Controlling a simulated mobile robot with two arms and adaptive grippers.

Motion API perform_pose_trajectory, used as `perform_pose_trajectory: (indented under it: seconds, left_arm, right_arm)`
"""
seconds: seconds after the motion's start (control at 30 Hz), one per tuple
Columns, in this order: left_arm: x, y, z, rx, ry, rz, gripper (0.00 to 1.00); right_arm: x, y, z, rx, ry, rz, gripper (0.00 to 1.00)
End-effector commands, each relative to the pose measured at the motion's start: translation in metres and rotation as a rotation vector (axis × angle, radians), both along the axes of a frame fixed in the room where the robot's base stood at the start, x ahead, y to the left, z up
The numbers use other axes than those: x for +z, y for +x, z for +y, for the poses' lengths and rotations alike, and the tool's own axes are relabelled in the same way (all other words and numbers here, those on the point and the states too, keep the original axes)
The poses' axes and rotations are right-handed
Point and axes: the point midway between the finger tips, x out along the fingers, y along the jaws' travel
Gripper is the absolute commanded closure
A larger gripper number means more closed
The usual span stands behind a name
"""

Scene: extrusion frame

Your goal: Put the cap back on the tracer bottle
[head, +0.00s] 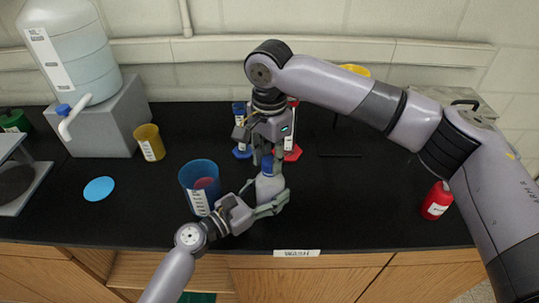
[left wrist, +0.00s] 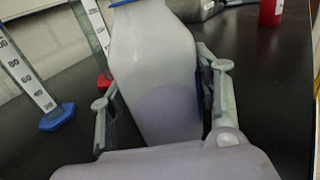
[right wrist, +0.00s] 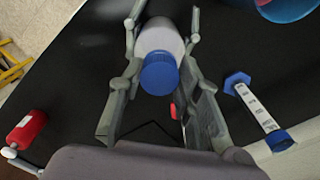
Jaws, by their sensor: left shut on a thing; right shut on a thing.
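The tracer bottle (head: 270,188) is pale and translucent, with lavender liquid low inside it. It stands about upright near the front middle of the bench. My left gripper (head: 266,203) is shut around its body, one finger on each side, as the left wrist view shows (left wrist: 158,90). The blue cap (head: 267,163) is at the bottle's mouth. My right gripper (head: 267,156) comes from above and is shut on the cap, which shows between its fingers in the right wrist view (right wrist: 159,73). Whether the cap is seated on the neck or just above it cannot be told.
A blue cup (head: 199,184) stands close left of the bottle, near my left wrist. Graduated cylinders with blue (head: 242,152) and red (head: 293,153) bases stand behind. A yellow cup (head: 149,142), a blue disc (head: 98,189) and a red bottle (head: 437,201) are farther out. The right-hand bench is mostly clear.

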Motion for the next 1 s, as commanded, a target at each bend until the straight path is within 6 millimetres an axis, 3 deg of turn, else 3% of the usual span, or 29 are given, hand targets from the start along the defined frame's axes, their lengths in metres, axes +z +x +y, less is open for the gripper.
perform_pose_trajectory:
  seconds: [0.1,0.13,0.27,0.7,1.0]
  left_arm:
    - [-0.0008,-0.0001,0.0002,0.0,0.001,0.001,0.93]
    - [-0.0008,-0.0001,0.0002,0.0,0.002,0.001,1.0]
    - [-0.0009,-0.0002,0.0001,0.0,0.002,0.001,1.0]
    - [-0.001,-0.0002,0.0001,0.0,0.002,0.001,1.0]
    - [-0.0011,-0.0003,0.0001,0.0,0.002,0.001,1.0]
  right_arm:
    - [-0.0027,-0.0002,0.0002,0.001,0.001,0.001,0.77]
    - [-0.0024,-0.0001,0.0002,0.001,0.001,0.0,0.77]
    - [-0.0023,-0.0001,0.0006,-0.056,0.001,0.0,0.77]
    - [-0.0024,0.0019,0.001,-0.791,0.003,0.002,0.77]
    - [-0.002,0.0025,0.0005,-0.854,0.002,0.0,0.77]
